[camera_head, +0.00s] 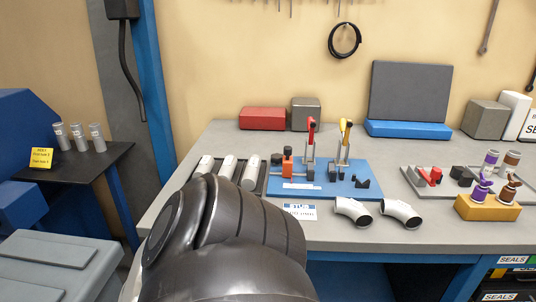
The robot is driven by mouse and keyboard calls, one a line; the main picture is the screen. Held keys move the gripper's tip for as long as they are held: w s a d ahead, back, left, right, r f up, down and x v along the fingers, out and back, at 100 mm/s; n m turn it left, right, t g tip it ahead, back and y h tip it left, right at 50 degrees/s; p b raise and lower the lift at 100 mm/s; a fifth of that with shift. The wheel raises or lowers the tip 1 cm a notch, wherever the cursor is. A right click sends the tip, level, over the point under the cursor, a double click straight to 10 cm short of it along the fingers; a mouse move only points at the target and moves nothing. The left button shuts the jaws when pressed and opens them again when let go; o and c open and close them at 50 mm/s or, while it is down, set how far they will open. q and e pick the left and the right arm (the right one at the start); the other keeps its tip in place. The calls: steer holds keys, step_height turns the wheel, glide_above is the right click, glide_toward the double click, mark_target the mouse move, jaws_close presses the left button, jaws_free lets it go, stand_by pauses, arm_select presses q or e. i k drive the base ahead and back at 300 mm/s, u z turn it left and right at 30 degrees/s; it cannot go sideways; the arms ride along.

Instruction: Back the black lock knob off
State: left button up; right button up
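A blue base plate (350,189) lies on the grey bench and carries a small fixture. An orange block (287,167) stands at its left with a small dark knob-like top (287,151). Other small black parts stand near it, including one at its left (276,159) and a black notched block (362,183) at the plate's right. Which of these is the lock knob I cannot tell at this size. Two upright toggle clamps stand behind, with a red handle (311,128) and a yellow handle (346,127). Neither of my grippers shows; a dark arm link of mine fills the lower left foreground.
A dark tray (262,180) with several pale tubes lies left of the plate. Two metal elbows (400,211) lie in front. A grey board with red parts (431,177) and a yellow block (487,208) stand right. A blue post (152,100) rises at left.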

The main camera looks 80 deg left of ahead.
mark_target(276, 159)
steer(key=u, duration=0.05)
steer(key=k, duration=0.1)
steer(key=u, duration=1.4)
